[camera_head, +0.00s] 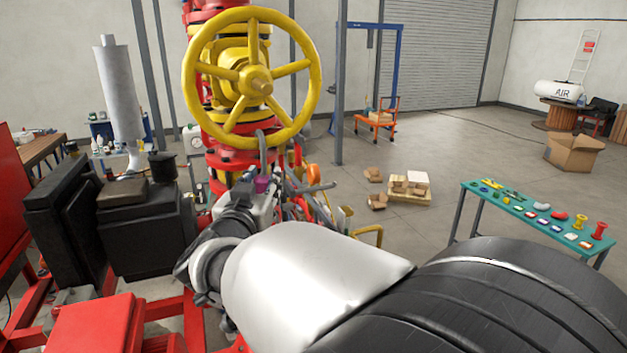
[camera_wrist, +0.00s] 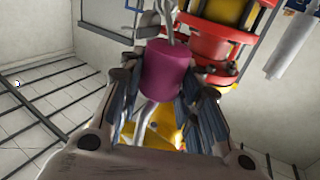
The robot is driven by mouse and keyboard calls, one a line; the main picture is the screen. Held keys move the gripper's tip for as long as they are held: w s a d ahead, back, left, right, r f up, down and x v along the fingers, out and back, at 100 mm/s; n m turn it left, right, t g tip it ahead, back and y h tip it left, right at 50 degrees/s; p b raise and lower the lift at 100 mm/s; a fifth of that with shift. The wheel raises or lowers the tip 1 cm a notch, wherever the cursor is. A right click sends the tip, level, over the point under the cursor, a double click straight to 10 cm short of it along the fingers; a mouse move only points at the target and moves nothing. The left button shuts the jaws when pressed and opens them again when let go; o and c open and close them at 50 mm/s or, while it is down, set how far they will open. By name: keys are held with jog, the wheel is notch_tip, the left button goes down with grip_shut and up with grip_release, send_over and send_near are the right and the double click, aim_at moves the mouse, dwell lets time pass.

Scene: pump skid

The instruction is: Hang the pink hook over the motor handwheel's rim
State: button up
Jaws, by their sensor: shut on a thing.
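The pink hook has a magenta grip body (camera_head: 262,184) and a grey bent metal rod (camera_head: 263,147) rising from it. My gripper (camera_head: 255,192) is shut on the magenta body, which shows clearly between the fingers in the wrist view (camera_wrist: 168,72). The large yellow handwheel (camera_head: 252,75) has several spokes and stands upright on the red valve stack. In the head view the rod's bent top overlaps the wheel's lower rim. I cannot tell whether they touch. In the wrist view the grey rod shows above and below the body, partly hidden by the fingers.
Red flanged piping (camera_head: 226,160) stands close behind the hook. A black block-like machine (camera_head: 148,228) and a grey cylinder (camera_head: 119,88) are at left. A teal table (camera_head: 480,190) with several small parts stands at right. Boxes (camera_head: 405,190) lie on open floor behind.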

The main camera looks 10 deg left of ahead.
dwell(0.3)
jog(key=o, duration=1.2)
jog(key=s, duration=1.2)
jog(key=d+f+n+g+y+b, duration=0.1)
jog(key=d+f+g+y+b, duration=0.2)
jog(key=d+f+b, duration=0.4)
jog(key=d+f+n+g+y+b, duration=0.2)
jog(key=d+f+b, duration=0.3)
jog(key=f+b, duration=0.45)
jog(key=s+d+f+m+g+h+b, duration=0.1)
jog(key=s+d+f+g+h+b, duration=0.1)
jog(key=s+d+f+b, duration=0.2)
jog(key=s+d+f+m+g+h+b, duration=0.1)
jog(key=s+d+f+g+h+b, duration=0.1)
jog(key=s+d+f, duration=0.8)
jog(key=s+d+f+m+g+h+b, duration=0.1)
jog(key=s+d+f+g+b, duration=0.3)
jog(key=d+f, duration=0.5)
jog(key=shift+s+d+f+m+h+b, duration=0.1)
jog(key=shift+s+f+m+h+b, duration=0.1)
jog(key=shift+s+f+b, duration=0.5)
jog(key=shift+s+f+m+h+b, duration=0.1)
jog(key=shift+s+f+h+b, duration=0.25)
jog(key=shift+f, duration=0.8)
jog(key=shift+s+d+f+m+h+b, duration=0.1)
jog(key=shift+s+f+b, duration=0.25)
jog(key=shift+s+f, duration=0.45)
